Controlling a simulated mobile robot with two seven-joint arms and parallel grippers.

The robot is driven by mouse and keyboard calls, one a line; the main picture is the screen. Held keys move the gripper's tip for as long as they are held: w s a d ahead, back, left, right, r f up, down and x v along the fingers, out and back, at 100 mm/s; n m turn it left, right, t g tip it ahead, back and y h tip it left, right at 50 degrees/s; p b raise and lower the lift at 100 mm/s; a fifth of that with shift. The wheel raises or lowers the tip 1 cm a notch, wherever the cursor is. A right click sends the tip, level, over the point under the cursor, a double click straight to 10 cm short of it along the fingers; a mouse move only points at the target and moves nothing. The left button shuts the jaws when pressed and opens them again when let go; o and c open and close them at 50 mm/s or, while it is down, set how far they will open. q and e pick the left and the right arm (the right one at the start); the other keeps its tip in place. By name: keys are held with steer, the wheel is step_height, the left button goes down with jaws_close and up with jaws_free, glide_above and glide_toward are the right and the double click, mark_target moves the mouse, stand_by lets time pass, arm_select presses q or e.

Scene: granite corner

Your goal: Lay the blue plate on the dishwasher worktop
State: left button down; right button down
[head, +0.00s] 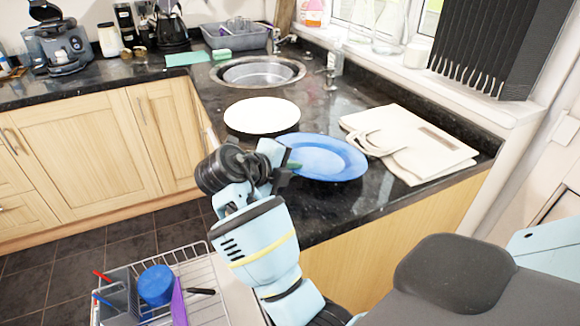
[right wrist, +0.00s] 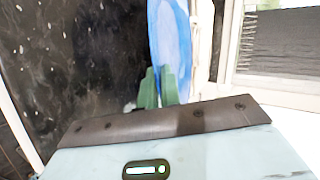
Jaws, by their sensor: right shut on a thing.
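The blue plate (head: 328,160) shows in the head view over the black granite worktop (head: 378,195), near its front edge. It looks roughly level; I cannot tell whether it touches the worktop. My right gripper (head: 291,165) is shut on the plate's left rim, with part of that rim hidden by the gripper. In the right wrist view the green fingertips (right wrist: 159,86) pinch the near end of the blue plate (right wrist: 171,38), which is seen nearly edge-on. My left gripper is not in view.
A white plate (head: 262,115) lies left of the blue plate, towards the sink (head: 258,73). A cream cloth bag (head: 425,150) lies close on the right. A wire dish rack (head: 213,283) with a blue cup (head: 157,285) is low in front. Some bare worktop lies at the front edge.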

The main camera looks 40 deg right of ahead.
steer(key=shift+r, duration=0.1)
steer(key=c, duration=1.2)
jaws_free()
steer(key=shift+a, duration=0.1)
